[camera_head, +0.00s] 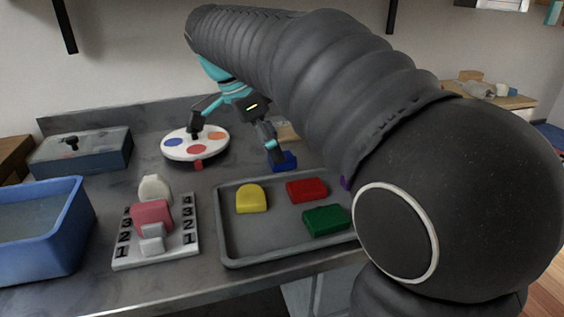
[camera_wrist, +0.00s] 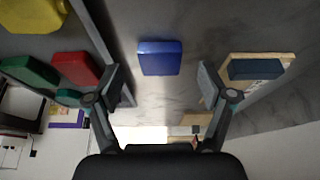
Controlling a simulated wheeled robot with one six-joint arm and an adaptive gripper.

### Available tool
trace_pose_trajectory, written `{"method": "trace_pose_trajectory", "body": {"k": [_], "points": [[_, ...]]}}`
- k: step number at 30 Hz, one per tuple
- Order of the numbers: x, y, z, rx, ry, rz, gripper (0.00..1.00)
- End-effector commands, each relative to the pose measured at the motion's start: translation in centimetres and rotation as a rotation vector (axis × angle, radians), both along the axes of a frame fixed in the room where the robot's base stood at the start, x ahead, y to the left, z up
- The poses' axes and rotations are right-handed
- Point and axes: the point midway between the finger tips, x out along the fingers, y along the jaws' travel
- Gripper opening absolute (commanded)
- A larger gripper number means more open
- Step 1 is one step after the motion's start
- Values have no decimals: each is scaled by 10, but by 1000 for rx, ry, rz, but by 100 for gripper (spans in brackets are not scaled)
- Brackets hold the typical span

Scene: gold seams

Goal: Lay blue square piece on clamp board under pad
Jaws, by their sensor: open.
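The blue square piece (camera_head: 284,161) lies flat on the grey worktop just behind the tray. In the wrist view the blue piece (camera_wrist: 159,58) sits between the line of my two fingers, a little beyond their tips. My gripper (camera_head: 235,143) is open and empty above the worktop, and its fingers also show wide apart in the wrist view (camera_wrist: 163,80). A light wooden board (camera_wrist: 288,60) with a dark slab (camera_wrist: 256,69) on it lies to the right in the wrist view. I cannot tell for sure that it is the clamp board. My arm hides much of it in the head view.
A grey tray (camera_head: 232,261) holds yellow (camera_head: 251,199), red (camera_head: 307,189) and green (camera_head: 326,220) pieces. A white disc with coloured spots (camera_head: 181,153), a numbered white board with blocks (camera_head: 126,253), a blue basin (camera_head: 45,250) and a grey box (camera_head: 85,153) stand to the left.

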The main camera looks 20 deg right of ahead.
Motion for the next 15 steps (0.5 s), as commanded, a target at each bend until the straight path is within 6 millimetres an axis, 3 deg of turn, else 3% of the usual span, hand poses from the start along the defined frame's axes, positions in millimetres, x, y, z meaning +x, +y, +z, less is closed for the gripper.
{"method": "trace_pose_trajectory", "body": {"k": [6,14,15], "points": [[-1,-9,-21,0,1,-1,81],[0,-9,-22,1,0,0,81],[0,-9,-22,1,0,0,71]]}}
